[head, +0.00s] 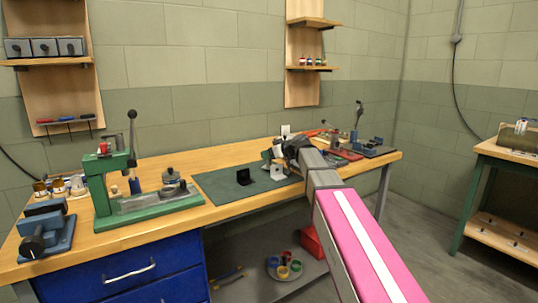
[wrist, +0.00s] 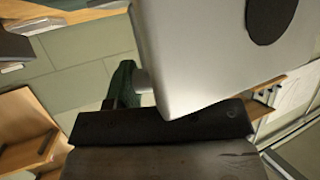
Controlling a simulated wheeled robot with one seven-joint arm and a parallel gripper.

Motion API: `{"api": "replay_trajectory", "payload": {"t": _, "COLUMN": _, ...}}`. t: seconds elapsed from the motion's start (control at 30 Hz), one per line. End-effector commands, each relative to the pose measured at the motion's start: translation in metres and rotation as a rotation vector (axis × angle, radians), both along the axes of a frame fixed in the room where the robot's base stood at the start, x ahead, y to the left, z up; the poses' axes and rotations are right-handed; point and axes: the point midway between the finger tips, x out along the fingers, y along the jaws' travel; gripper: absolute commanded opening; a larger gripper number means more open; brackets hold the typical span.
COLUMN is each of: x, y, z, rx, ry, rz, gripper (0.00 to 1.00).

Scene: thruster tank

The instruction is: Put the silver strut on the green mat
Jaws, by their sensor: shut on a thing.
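My gripper (head: 268,157) is over the right part of the green mat (head: 216,186) on the workbench. It is shut on a pale silver piece, which I take as the silver strut (head: 278,173). The strut hangs below the jaws, and I cannot tell whether it touches the mat. In the wrist view the strut (wrist: 205,55) is a large smooth silver block with a dark round spot, close to the camera. A dark jaw part (wrist: 165,133) lies below it. The gripper and arm partly hide the strut in the head view.
A small black bracket (head: 243,177) stands on the mat, left of the strut. A green lever press (head: 110,180) stands on the left of the bench, with a blue vise (head: 45,230) beside it. Red and blue tools (head: 345,153) lie to the right. The mat's left part is clear.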

Motion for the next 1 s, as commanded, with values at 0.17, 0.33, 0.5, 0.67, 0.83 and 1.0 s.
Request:
{"api": "replay_trajectory", "payload": {"t": 0.17, "x": 0.000, "y": 0.000, "z": 0.000, "rx": 0.000, "ry": 0.000, "rz": 0.000, "gripper": 0.18}}
{"api": "replay_trajectory", "payload": {"t": 0.33, "x": 0.000, "y": 0.000, "z": -0.005, "rx": 0.001, "ry": 0.001, "rz": 0.000, "gripper": 0.18}}
{"api": "replay_trajectory", "payload": {"t": 0.5, "x": 0.000, "y": 0.000, "z": -0.010, "rx": 0.000, "ry": 0.003, "rz": 0.000, "gripper": 0.18}}
{"api": "replay_trajectory", "payload": {"t": 0.67, "x": -0.001, "y": 0.000, "z": -0.016, "rx": -0.004, "ry": 0.005, "rz": 0.002, "gripper": 0.18}}
{"api": "replay_trajectory", "payload": {"t": 0.83, "x": -0.002, "y": 0.000, "z": -0.018, "rx": -0.007, "ry": 0.007, "rz": 0.004, "gripper": 0.72}}
{"api": "replay_trajectory", "payload": {"t": 1.0, "x": -0.003, "y": 0.000, "z": -0.018, "rx": -0.007, "ry": 0.007, "rz": 0.006, "gripper": 0.72}}
